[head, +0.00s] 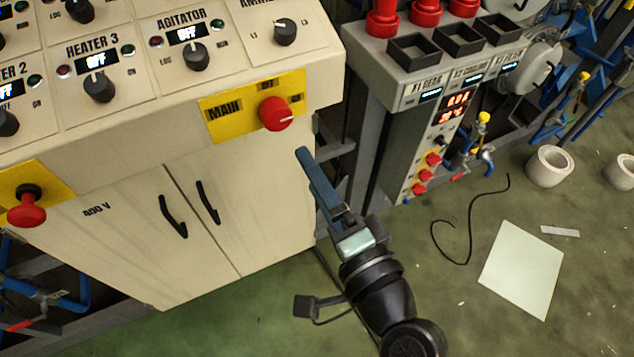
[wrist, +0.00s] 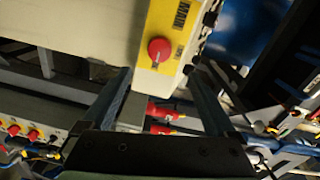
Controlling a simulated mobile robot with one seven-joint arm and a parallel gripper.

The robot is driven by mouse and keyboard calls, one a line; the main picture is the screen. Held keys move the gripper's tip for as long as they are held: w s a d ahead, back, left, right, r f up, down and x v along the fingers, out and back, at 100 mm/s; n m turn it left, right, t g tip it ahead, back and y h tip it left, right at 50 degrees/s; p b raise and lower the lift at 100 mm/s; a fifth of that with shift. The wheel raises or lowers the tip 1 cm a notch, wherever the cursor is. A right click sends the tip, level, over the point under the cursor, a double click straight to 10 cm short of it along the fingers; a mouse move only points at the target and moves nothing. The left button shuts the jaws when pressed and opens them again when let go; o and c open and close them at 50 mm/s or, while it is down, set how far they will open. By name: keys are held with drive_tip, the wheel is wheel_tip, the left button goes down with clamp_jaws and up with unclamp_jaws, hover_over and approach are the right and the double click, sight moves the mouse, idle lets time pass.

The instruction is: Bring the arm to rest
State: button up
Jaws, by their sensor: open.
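My gripper (head: 308,165) is in front of the right side of the beige control cabinet, below the red MAIN knob (head: 275,114). In the wrist view my gripper (wrist: 165,85) shows two dark fingers spread apart with nothing held between them. The red knob (wrist: 159,50) on its yellow plate appears beyond and between the fingertips, apart from them. In the head view the fingers overlap, so the gap between them is hidden there.
The beige cabinet (head: 130,240) with black door handles stands to the left. A grey unit (head: 410,130) with red buttons stands to the right. On the green floor lie a white sheet (head: 521,270), a black cable (head: 469,235) and white rolls (head: 549,167).

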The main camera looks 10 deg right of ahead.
idle(0.6)
drive_tip(key=w+a+r+n+t+h, duration=0.1)
drive_tip(key=w+r+n+t, duration=0.2)
drive_tip(key=r, duration=0.7)
drive_tip(key=w+a+r+n+t, duration=0.1)
drive_tip(key=w+r+n, duration=0.3)
drive_tip(key=r, duration=0.6)
drive_tip(key=s+a+r+n+t+h, duration=0.1)
drive_tip(key=s+r+n+t+h, duration=0.1)
drive_tip(key=r, duration=0.9)
drive_tip(key=s+a+r+n+t+h, duration=0.1)
drive_tip(key=s+r+n+t+h, duration=0.1)
drive_tip(key=s+r, duration=0.5)
wheel_tip(320, 180, up, 5)
drive_tip(key=n+t, duration=0.1)
drive_tip(key=t, duration=0.1)
drive_tip(key=shift+s+r+t+p, duration=0.15)
drive_tip(key=shift+r+t+p, duration=0.05)
drive_tip(key=shift+t+p, duration=0.1)
